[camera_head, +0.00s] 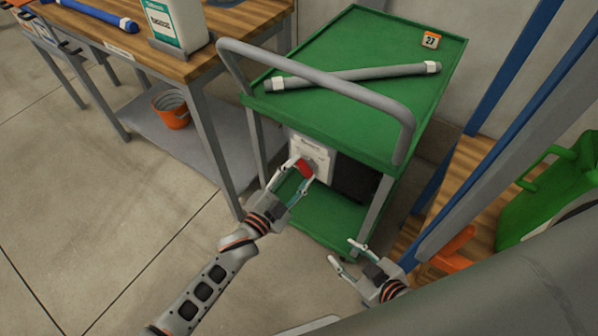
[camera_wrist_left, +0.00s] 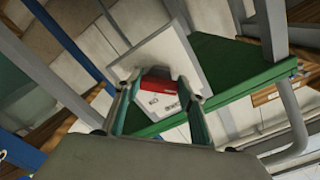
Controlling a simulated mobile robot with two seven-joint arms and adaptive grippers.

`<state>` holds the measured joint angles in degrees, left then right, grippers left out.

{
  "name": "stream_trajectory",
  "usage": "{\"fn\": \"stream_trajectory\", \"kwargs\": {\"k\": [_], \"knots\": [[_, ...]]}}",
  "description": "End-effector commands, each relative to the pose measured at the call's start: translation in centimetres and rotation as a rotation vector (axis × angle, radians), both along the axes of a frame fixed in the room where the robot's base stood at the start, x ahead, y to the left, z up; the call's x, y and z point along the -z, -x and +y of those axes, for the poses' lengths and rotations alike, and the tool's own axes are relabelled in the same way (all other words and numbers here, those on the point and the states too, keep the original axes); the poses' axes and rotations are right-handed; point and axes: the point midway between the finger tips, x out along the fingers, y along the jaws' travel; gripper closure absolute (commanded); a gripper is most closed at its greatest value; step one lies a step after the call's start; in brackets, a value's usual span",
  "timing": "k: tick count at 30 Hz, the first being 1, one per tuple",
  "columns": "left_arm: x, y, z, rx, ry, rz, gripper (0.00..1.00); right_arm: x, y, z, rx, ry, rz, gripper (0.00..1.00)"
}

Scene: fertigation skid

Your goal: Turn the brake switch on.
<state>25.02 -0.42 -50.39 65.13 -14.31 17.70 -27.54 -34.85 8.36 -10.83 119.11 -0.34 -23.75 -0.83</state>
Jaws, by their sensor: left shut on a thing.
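The red brake switch (camera_head: 305,165) is on the front of a white box (camera_head: 318,150) under the top shelf of the green cart. My left gripper (camera_head: 294,174) reaches the box from the lower left and is shut on the red switch, one finger on each side. In the left wrist view the red switch (camera_wrist_left: 157,84) lies between my fingertips (camera_wrist_left: 160,92), against the white box (camera_wrist_left: 167,55). Its exact turn position is hard to tell. My right gripper (camera_head: 345,251) is open and empty, low in front of the cart.
The green cart (camera_head: 370,40) has a grey push handle (camera_head: 330,82) arching above my left gripper. A grey pipe and an orange-white tag lie on its top. A wooden bench (camera_head: 170,55) stands left, with an orange bucket (camera_head: 172,110) below. Blue posts stand at right.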

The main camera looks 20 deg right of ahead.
Motion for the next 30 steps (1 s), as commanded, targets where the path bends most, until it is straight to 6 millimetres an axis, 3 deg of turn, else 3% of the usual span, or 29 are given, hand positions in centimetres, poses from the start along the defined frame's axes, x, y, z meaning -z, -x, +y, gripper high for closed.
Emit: {"fn": "stream_trajectory", "kwargs": {"k": [1,2,3,16,30], "knots": [[0.0,0.0,0.0,0.000,0.002,0.003,0.53,0.0,0.0,0.0,0.000,0.000,-0.001,0.62],[0.0,0.0,0.0,0.000,0.002,0.003,0.45,-0.1,0.0,0.0,0.000,0.000,-0.001,0.62],[0.0,0.0,0.0,0.000,0.002,0.002,0.44,-0.1,-0.1,0.0,0.000,-0.001,-0.002,0.62],[0.1,0.5,0.6,0.000,0.001,0.001,0.44,-0.3,-0.2,0.1,0.001,-0.004,-0.006,0.62],[0.1,5.8,7.4,0.000,0.001,0.003,0.44,-0.1,0.0,0.1,0.001,-0.003,-0.001,0.62]]}}
